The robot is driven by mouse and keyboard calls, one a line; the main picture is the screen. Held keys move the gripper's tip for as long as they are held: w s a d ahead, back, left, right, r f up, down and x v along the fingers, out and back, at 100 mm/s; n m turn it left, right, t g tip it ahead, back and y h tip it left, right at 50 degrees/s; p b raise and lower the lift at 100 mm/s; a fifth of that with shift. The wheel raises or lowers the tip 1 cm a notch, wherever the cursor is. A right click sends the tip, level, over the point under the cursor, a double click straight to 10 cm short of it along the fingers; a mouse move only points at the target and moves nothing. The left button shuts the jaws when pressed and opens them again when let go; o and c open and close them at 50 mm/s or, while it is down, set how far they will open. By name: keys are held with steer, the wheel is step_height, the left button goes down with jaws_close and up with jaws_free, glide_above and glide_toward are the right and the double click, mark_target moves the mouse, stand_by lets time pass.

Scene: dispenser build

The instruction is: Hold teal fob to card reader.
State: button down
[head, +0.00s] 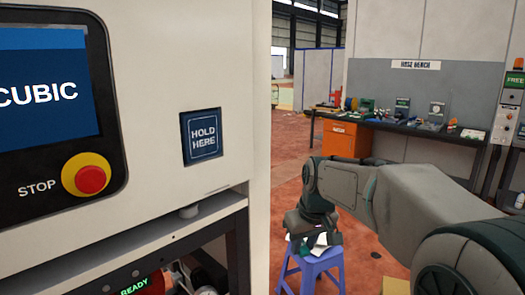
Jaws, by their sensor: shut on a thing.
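The card reader (201,137) is a dark blue square panel marked "HOLD HERE" on the white front of a machine at the left. My gripper (316,243) points down over a purple stool (318,266), well to the right of the card reader and lower in the picture. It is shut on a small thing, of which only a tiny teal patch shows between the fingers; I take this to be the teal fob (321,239). Most of the fob is hidden. Something white is at the stool top, under the gripper.
The machine also has a screen (45,92) and a red stop button (91,179) on yellow. Its right edge stands between the card reader and my arm. A hose bench (390,122) with an orange cabinet (345,138) is behind. Red floor is open between.

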steer(key=s+a+r+n+y+p, duration=0.1)
steer(key=s+a+r+n+p, duration=0.3)
steer(key=r, duration=0.6)
steer(key=s+a+r+m+y, duration=0.1)
steer(key=s+a+r, duration=0.1)
steer(key=s+r, duration=0.65)
steer(key=s+a+r+n+y+p, duration=0.1)
steer(key=s+a+r+n+p, duration=0.2)
steer(key=r, duration=0.8)
steer(key=shift+m+t, duration=0.4)
steer(key=shift+w+a+f+p, duration=0.1)
steer(key=shift+w+a+p, duration=0.35)
steer(key=shift+w+a, duration=0.6)
steer(key=shift+w+a+r+p, duration=0.1)
steer(key=shift+w+a+p, duration=0.3)
steer(key=shift+w+a, duration=0.65)
steer(key=shift+w+a+f+p, duration=0.1)
steer(key=shift+w+a+p, duration=0.45)
steer(key=shift+a, duration=0.85)
steer(key=s+d+b, duration=0.3)
steer(key=s+d, duration=0.3)
steer(key=d, duration=0.1)
steer(key=shift+s+d+b, duration=0.25)
steer(key=shift+d+b, duration=0.05)
steer(key=shift+b, duration=0.05)
steer(key=shift+w+f, duration=0.1)
